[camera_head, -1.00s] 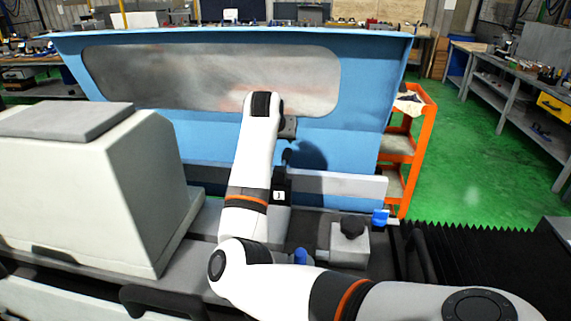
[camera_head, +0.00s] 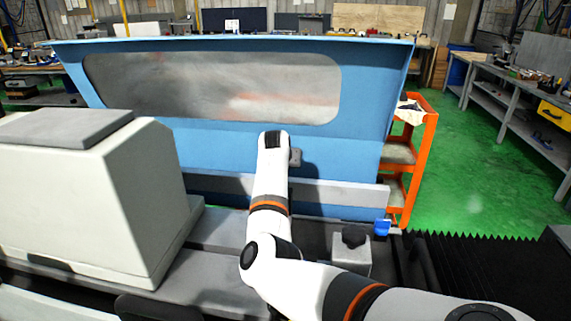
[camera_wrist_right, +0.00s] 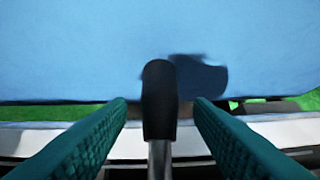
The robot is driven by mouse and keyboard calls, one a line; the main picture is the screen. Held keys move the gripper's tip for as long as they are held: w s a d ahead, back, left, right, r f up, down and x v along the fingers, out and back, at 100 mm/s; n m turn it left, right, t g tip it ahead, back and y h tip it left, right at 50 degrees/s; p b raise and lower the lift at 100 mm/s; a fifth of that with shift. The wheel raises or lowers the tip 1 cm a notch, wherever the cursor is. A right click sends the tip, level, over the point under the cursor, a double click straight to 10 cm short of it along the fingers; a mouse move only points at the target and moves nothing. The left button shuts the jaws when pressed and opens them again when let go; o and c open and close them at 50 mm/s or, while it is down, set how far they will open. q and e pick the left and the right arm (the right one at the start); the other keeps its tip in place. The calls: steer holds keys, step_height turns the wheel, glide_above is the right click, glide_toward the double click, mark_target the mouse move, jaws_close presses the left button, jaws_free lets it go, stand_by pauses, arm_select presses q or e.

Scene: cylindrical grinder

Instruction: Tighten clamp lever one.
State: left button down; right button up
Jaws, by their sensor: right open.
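A lever with a black rounded grip (camera_wrist_right: 159,100) on a bare metal rod stands upright in the middle of the right wrist view. I take it to be the clamp lever. My right gripper (camera_wrist_right: 161,104) is open, with one green ridged finger on each side of the lever. Gaps show between the grip and both fingers. In the head view my right arm covers the gripper and this lever. My left gripper is not in view.
The blue guard (camera_head: 230,145) with its window stands behind my arm. A large white housing (camera_head: 90,200) is at left. A grey block (camera_head: 345,258) with a black knob (camera_head: 353,236) and a small blue part (camera_head: 381,227) are right of my arm. An orange cart (camera_head: 429,150) stands beyond.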

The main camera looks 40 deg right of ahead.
steer(key=shift+w+d+f, duration=0.2)
steer(key=shift+d+f, duration=0.05)
steer(key=shift+f, duration=0.05)
jaws_close()
